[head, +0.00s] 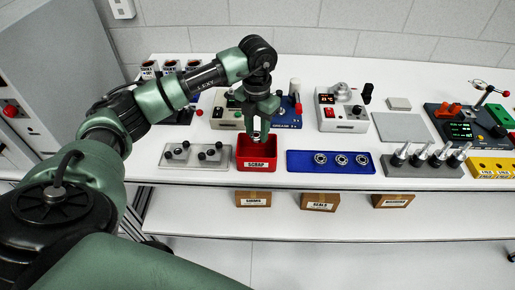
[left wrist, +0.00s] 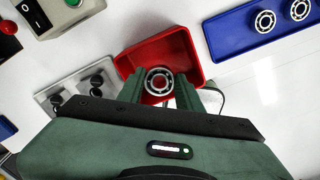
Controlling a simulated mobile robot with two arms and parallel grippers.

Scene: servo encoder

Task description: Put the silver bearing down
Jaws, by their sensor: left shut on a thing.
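The silver bearing (left wrist: 159,81) is a small ring held between the fingers of my left gripper (left wrist: 160,88) in the left wrist view. In the head view my left gripper (head: 261,132) hangs over the red box marked SCRAP (head: 256,165), and the bearing shows small at its fingertips. The red box also shows behind the bearing in the left wrist view (left wrist: 190,52). The bearing appears above the box opening; its exact height is hard to tell. My right gripper is in neither view.
A blue tray (head: 330,170) with 3 bearings lies right of the red box. A grey plate (head: 194,163) with dark knobs lies left of it. A grey rack (head: 425,169) with several upright tools stands further right. Machines line the back of the white table (head: 350,182).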

